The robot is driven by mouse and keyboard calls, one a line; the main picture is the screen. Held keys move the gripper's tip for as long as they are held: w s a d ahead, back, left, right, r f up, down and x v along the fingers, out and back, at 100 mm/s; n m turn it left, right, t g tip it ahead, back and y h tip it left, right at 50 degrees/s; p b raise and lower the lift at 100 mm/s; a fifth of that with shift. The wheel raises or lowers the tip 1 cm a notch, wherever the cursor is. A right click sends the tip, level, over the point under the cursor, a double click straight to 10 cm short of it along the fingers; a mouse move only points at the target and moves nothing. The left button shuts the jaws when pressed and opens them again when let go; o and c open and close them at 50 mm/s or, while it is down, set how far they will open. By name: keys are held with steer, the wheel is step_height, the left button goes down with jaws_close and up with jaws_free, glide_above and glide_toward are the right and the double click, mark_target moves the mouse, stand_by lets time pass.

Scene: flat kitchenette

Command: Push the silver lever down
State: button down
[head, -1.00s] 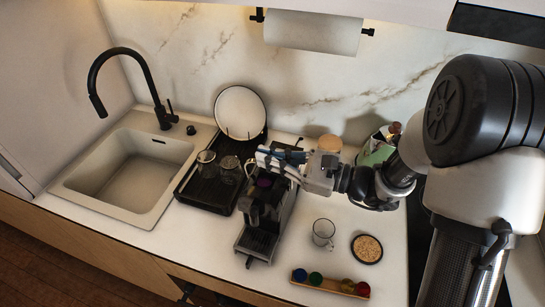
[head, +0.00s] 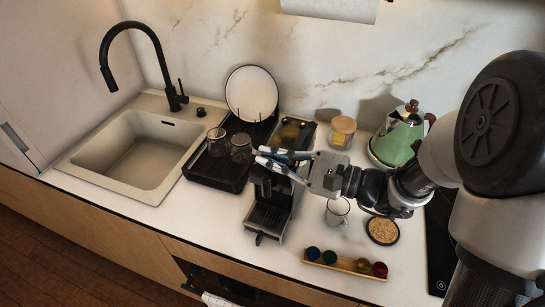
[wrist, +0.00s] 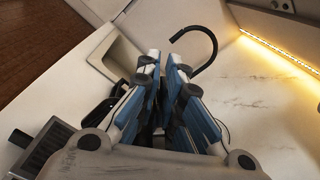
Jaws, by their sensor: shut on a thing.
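The black coffee machine (head: 268,205) stands on the white counter, right of the drying rack. My gripper (head: 263,155) reaches in from the right, with its blue-and-grey fingers at the top of the machine. In the wrist view the fingers (wrist: 163,62) are close together, with a narrow dark gap between them. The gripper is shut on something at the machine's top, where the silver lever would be. The lever itself is hidden by the fingers, so its angle cannot be told.
A black rack (head: 222,165) with glasses and a plate (head: 251,93) is left of the machine, beside the sink (head: 130,150). A glass mug (head: 337,211), capsule tray (head: 345,263), jar (head: 342,132) and green kettle (head: 398,138) stand to the right.

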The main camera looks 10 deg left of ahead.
steer(key=shift+s+f, duration=0.1)
steer(key=shift+s, duration=0.05)
steer(key=c, duration=1.8)
jaws_free()
steer(key=s+d, duration=0.2)
steer(key=d, duration=0.9)
steer(key=shift+s+d, duration=0.15)
steer(key=shift+d, duration=0.2)
